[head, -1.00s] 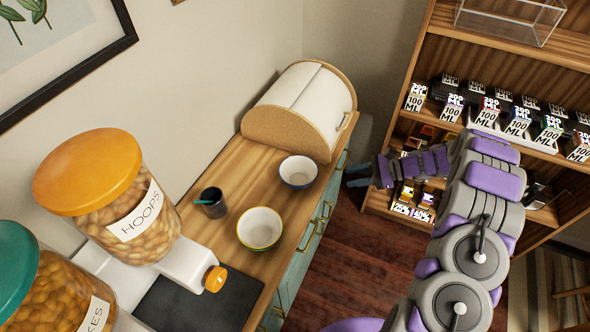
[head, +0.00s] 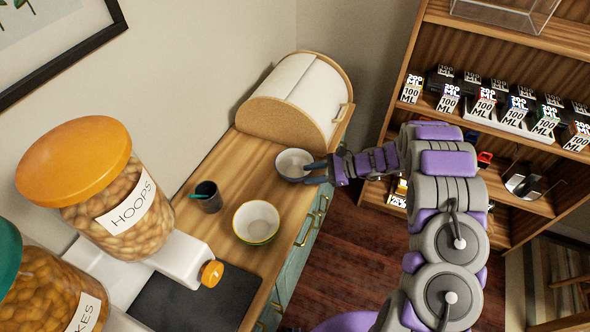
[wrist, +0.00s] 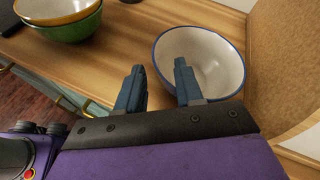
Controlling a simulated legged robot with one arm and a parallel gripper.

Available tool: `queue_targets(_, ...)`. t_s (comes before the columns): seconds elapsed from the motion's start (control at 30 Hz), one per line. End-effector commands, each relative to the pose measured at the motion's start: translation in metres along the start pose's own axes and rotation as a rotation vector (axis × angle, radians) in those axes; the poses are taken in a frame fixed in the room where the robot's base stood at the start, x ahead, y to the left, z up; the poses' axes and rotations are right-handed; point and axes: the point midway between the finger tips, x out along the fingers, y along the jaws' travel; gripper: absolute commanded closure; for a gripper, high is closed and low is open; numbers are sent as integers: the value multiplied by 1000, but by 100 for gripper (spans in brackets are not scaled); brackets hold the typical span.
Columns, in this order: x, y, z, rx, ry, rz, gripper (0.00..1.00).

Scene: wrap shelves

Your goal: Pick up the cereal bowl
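A white bowl with a blue rim (head: 293,164) stands upright on the wooden counter, in front of the bread bin; it also shows in the wrist view (wrist: 205,65). A second bowl (head: 256,221), cream inside with a yellow rim, stands nearer; in the wrist view it shows a green outside (wrist: 68,24) and seems stacked with another. Which one is the cereal bowl I cannot tell. My gripper (head: 316,172) is at the right rim of the blue-rimmed bowl. Contact cannot be told.
The bread bin (head: 298,98) stands close behind the blue-rimmed bowl. A dark cup (head: 208,196) stands to the left. A HOOPS cereal dispenser (head: 115,190) is at the near left. Shelves with boxed goods (head: 500,105) stand at the right.

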Motion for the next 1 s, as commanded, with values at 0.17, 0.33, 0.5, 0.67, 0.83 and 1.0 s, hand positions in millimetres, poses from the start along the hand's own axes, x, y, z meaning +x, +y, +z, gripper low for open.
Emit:
queue_targets(0.17, 22, 3, 1, 0, 1, 3, 64)
queue_targets(0.33, 42, 3, 2, 1, 0, 3, 64)
queue_targets(0.5, 49, 2, 3, 1, 0, 0, 64)
queue_targets(0.67, 49, 2, 3, 1, 0, 0, 64)
queue_targets(0.83, 49, 2, 3, 1, 0, 0, 79)
queue_targets(1.0, 49, 2, 3, 1, 0, 0, 95)
